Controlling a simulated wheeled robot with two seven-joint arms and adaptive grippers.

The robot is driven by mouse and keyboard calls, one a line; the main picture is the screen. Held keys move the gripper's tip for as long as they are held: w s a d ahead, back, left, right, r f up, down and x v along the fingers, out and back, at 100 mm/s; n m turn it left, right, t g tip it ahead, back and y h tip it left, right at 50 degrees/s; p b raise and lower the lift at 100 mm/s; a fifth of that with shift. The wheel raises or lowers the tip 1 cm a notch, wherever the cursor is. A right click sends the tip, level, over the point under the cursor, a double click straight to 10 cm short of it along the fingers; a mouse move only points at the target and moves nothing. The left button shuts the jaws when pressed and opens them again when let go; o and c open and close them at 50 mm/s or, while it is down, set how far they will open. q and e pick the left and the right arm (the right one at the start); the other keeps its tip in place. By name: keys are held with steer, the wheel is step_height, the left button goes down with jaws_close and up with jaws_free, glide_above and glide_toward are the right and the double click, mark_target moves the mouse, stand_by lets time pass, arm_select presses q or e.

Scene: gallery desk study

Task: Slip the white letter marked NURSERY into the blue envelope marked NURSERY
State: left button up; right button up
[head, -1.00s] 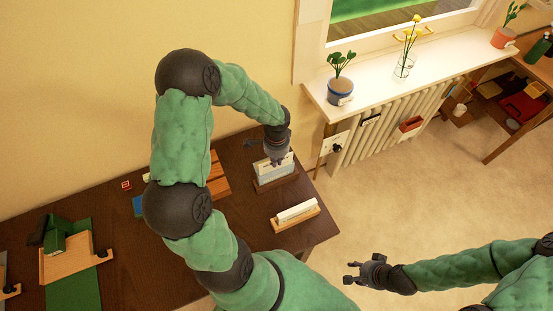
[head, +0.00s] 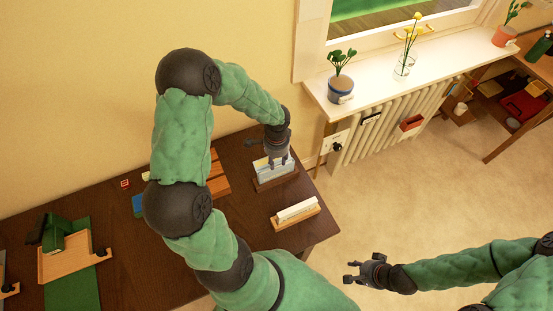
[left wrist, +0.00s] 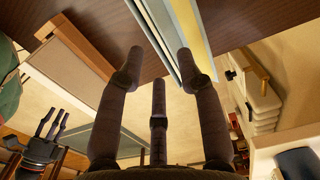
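My left gripper (head: 278,164) is over the wooden rack (head: 276,181) on the dark desk, fingers pointing down at the pale upright envelopes (head: 268,171) in it. In the left wrist view its fingers (left wrist: 160,70) are spread apart, close to the edges of a pale blue sheet (left wrist: 158,28) and a yellow one (left wrist: 190,35). I cannot tell whether they touch. White letters (head: 296,209) stand in a second wooden holder (head: 298,220) nearer the desk's right edge. No NURSERY marking is legible. My right gripper (head: 358,272) is open and empty, off the desk over the floor.
A wooden tray (head: 72,262) with a green object lies at the desk's left. Brown wooden pieces (head: 217,180) and a blue item (head: 138,204) lie behind my left arm. A windowsill (head: 375,88) with plants stands at back right. The front right desktop is bare around the holder.

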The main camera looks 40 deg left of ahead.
arm_select(q)
step_height(320, 180, up, 12)
stand_by(0.6)
stand_by(0.5)
